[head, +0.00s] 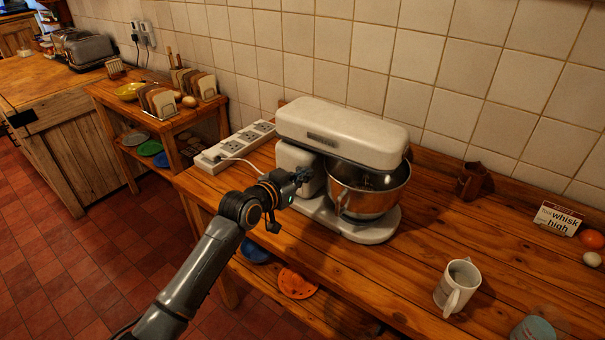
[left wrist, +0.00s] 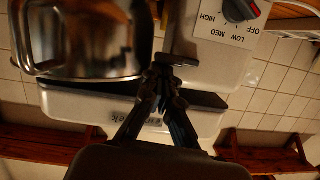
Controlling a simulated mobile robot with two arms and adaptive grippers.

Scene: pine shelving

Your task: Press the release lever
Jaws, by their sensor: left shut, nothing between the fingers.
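A white stand mixer (head: 340,132) with a metal bowl (head: 368,192) stands on the wooden counter, its head lowered over the bowl. My left gripper (head: 302,176) is shut and empty, at the mixer's near left side beside the column and bowl. In the left wrist view, my left gripper's fingertips (left wrist: 166,78) are close to a small dark bar (left wrist: 176,59) on the mixer, which may be the release lever; I cannot tell whether they touch. A speed dial (left wrist: 240,9) with an OFF, LOW, MED, HIGH label is beside it. My right gripper is not in view.
A white power strip (head: 238,145) lies behind the mixer's left. A white mug (head: 457,287) stands at the front right. A low shelf holds an orange plate (head: 297,282). Counter right of the mixer is mostly clear.

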